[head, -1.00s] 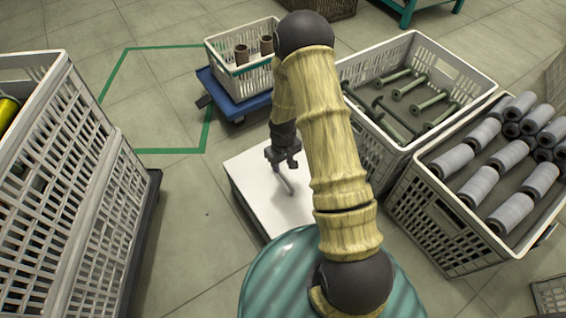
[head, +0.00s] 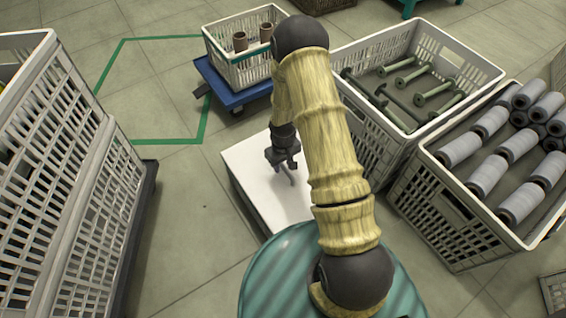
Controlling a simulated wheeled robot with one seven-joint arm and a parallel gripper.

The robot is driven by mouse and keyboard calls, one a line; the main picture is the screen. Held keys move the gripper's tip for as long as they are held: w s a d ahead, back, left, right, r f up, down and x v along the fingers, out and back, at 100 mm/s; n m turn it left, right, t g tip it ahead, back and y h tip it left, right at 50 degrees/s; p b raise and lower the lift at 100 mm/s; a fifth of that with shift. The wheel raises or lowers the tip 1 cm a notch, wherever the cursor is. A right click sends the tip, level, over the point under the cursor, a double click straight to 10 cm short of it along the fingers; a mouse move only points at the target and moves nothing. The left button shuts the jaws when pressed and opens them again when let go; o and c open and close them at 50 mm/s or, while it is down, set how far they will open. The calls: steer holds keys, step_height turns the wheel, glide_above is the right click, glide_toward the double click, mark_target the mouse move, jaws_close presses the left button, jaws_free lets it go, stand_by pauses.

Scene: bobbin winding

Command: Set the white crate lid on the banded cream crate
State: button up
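The banded cream crate (head: 262,71) has a teal band along its upper wall and stands upright on a blue dolly, behind and left of my arm. Its top is open and brown bobbins stand inside. A flat white surface, which looks like the crate lid (head: 252,178), lies level on a low dark-sided block in front of the dolly. My gripper (head: 290,178) points down over this white surface. My arm hides its right part. Whether the fingers touch it, and how far apart they are, is too small to tell.
A blue dolly (head: 238,100) bears the cream crate. Large crates of green spools (head: 375,150) and grey rolls (head: 440,215) stand on the right. Tall crates (head: 62,170) stand on the left. Bare floor with a green outline (head: 160,141) lies between.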

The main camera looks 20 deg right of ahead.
jaws_close()
step_height(320, 180, up, 5)
steer(key=p, duration=0.5)
steer(key=shift+r, duration=0.15)
